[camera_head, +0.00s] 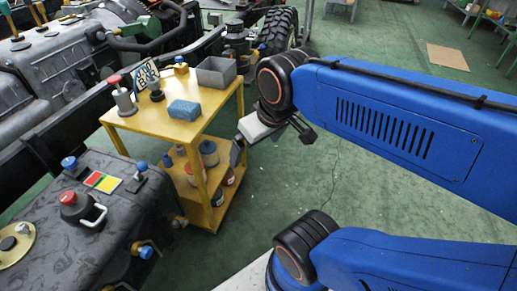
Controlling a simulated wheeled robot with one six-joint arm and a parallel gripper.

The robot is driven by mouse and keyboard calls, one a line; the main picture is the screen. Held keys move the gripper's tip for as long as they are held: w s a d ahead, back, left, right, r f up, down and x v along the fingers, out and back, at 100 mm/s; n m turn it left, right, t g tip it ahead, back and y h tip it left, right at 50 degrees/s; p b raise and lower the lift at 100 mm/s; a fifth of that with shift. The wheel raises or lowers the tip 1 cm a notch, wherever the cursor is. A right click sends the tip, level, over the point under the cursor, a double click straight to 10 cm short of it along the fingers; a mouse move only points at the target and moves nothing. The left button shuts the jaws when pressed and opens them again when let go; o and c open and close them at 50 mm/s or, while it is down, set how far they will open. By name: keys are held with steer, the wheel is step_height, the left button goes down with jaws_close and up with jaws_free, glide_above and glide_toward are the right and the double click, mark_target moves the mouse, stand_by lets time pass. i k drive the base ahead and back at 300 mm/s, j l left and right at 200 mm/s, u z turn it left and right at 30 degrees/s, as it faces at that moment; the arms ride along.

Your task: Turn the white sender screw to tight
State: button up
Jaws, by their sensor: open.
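A brass-coloured round sender plate (14,254) lies on top of the dark grey tank at the lower left, cut off by the picture's edge. A small whitish screw (22,228) shows on it, beside a dark knob (8,243). The screw is too small to tell how it is turned. My gripper (271,145) is open and empty, with its dark fingers spread apart. It hangs over the green floor just right of the yellow cart, far to the right of the sender plate.
The dark tank (140,215) carries a red-topped cap (68,198), a small handle and a red-yellow-green label (102,181). The yellow cart (142,121) holds a blue sponge (184,110), a grey bin (216,72) and a sign. Green floor is free on the right.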

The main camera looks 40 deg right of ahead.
mark_target(23, 228)
steer(key=j+u, duration=0.1)
steer(key=u, duration=0.3)
steer(key=j+u, duration=0.1)
steer(key=u, duration=0.3)
steer(key=j+u, duration=0.1)
steer(key=u, duration=0.3)
